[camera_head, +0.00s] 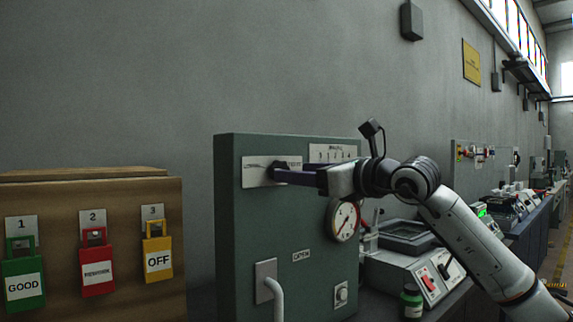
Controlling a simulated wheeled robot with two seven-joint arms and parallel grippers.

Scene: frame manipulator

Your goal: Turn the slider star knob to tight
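A dark star knob (283,165) sits on a white label plate (256,171) at the upper part of the green cabinet's face. My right gripper (278,174) comes in from the right with its fingertips at the knob. The fingers are seen nearly side-on and overlap the knob, so I cannot tell whether they are open or closed on it. Most of the knob and part of the plate's lettering are hidden. My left gripper is not in view.
The green cabinet (235,230) also carries a round gauge (343,221) below my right wrist and a grey handle (277,297) lower down. A wooden lock board (130,215) with green, red and yellow padlocks stands at left. A bench with instruments (425,275) runs off right, under my arm.

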